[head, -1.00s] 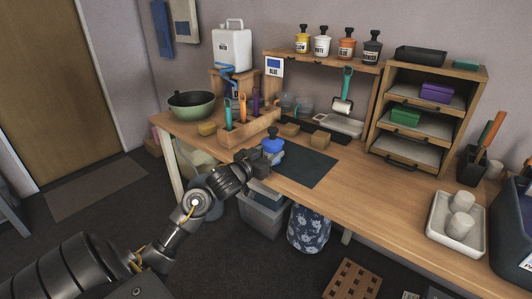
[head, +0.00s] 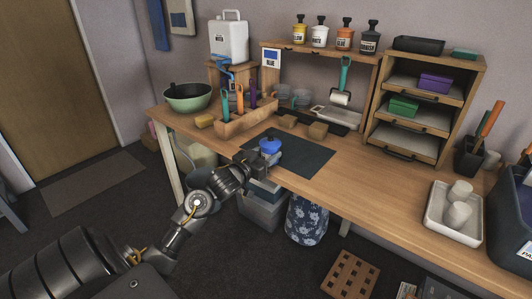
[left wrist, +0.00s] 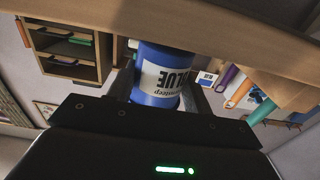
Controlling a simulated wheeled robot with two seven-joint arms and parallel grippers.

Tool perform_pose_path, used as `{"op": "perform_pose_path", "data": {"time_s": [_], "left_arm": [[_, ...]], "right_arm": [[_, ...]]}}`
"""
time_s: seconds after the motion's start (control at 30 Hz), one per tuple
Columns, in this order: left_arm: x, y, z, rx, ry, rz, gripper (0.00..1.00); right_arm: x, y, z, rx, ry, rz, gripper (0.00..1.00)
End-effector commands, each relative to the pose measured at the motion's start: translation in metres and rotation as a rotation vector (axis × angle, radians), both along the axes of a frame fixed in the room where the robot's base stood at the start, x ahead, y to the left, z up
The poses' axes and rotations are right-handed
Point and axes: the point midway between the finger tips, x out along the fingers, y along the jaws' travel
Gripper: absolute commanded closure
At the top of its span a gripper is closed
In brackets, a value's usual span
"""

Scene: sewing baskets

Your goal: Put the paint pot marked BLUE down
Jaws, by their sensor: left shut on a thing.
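The blue paint pot (head: 270,146) has a blue lid and is held upright over the left part of the dark mat (head: 305,160) on the workbench. In the left wrist view, which is upside down, the pot (left wrist: 160,80) shows its white label reading BLUE. My left gripper (head: 259,160) is shut around the pot's sides, at the bench's front edge. I cannot tell whether the pot's base touches the mat. A card reading BLUE (head: 271,58) is fixed at the left end of the raised shelf (head: 310,49). My right gripper is not in view.
Several other pots, among them a yellow pot (head: 299,36), stand on the shelf.

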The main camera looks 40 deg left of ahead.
Motion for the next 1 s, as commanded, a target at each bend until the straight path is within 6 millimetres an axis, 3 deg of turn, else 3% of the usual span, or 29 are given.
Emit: {"op": "perform_pose_path", "data": {"time_s": [0.17, 0.2, 0.37, 0.63, 0.77, 1.0], "left_arm": [[0.000, 0.000, -0.004, 0.000, -0.001, 0.000, 0.77], [0.000, 0.000, -0.005, 0.001, 0.000, 0.000, 0.47], [0.000, 0.000, -0.005, 0.001, 0.000, 0.000, 0.28], [0.000, 0.000, -0.003, 0.001, 0.000, 0.000, 0.28], [0.000, 0.000, 0.007, 0.003, -0.002, -0.001, 0.28], [-0.050, -0.001, 0.003, 0.003, 0.004, -0.001, 0.28]], "right_arm": [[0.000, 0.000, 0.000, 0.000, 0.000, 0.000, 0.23], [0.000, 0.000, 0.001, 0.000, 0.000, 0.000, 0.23], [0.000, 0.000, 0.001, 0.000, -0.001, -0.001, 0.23], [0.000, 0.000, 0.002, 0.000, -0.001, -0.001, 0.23], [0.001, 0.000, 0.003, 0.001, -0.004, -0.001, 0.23], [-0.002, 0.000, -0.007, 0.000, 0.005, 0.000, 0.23]]}}
